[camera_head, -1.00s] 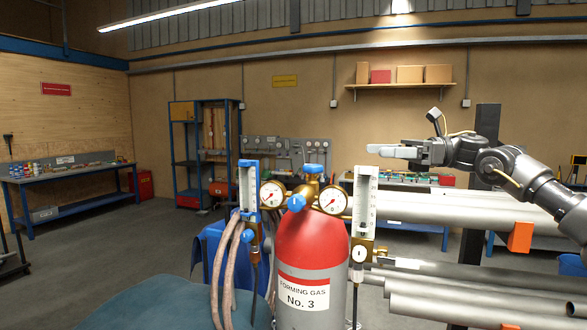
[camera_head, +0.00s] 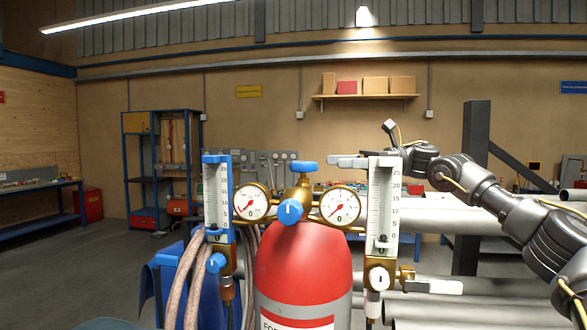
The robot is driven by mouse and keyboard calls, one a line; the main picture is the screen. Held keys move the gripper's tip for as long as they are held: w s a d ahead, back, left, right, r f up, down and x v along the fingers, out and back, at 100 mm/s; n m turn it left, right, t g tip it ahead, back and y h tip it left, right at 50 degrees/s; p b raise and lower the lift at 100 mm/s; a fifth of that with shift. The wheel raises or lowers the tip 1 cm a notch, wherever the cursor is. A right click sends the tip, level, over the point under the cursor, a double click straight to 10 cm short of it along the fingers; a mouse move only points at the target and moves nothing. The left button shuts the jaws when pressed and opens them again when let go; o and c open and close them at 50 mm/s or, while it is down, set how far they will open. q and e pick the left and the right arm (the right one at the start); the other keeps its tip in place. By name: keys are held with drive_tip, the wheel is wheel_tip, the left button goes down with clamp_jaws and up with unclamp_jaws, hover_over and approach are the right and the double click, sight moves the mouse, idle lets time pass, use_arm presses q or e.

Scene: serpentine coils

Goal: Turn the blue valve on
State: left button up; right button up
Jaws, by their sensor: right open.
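A red gas cylinder (camera_head: 303,262) stands upright in the middle, its label partly cut off. A blue handwheel (camera_head: 303,167) sits on top, with a blue regulator knob (camera_head: 290,211) below it between two round gauges. A flowmeter with blue end caps (camera_head: 217,198) stands at left, with a blue knob (camera_head: 216,263) at its foot. A flowmeter with white caps (camera_head: 383,205) and a white knob (camera_head: 379,279) stands at right. My right gripper (camera_head: 332,161) is open and points left at about handwheel height. The white-capped flowmeter hides part of it. My left gripper is out of view.
Hoses (camera_head: 184,285) hang at the cylinder's left beside a blue thing (camera_head: 172,290). Large grey pipes (camera_head: 450,311) lie to the right, near a dark post (camera_head: 471,190). A blue shelf rack (camera_head: 160,170) and a workbench are farther back. Floor at left is clear.

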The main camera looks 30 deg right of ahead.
sight(296, 162)
drive_tip(key=p+x, duration=0.4)
drive_tip(key=x, duration=0.5)
drive_tip(key=shift+w+a+r, duration=0.1)
drive_tip(key=shift+w+a, duration=0.1)
drive_tip(key=shift+a, duration=0.1)
drive_tip(key=shift+w+a, duration=0.2)
drive_tip(key=shift+a, duration=0.35)
drive_tip(key=shift+c, duration=0.3)
drive_tip(key=c, duration=0.9)
drive_tip(key=shift+s+n+g+y+p, duration=0.1)
drive_tip(key=shift+n+g+y+p, duration=0.25)
drive_tip(key=shift+n+g, duration=0.6)
drive_tip(key=shift+s+n+g+y+p, duration=0.15)
drive_tip(key=shift+n+g+p, duration=0.4)
drive_tip(key=shift+g, duration=0.8)
drive_tip(key=o, duration=1)
drive_tip(key=shift+w+a, duration=0.1)
drive_tip(key=shift+w, duration=0.05)
drive_tip(key=shift+c, duration=0.2)
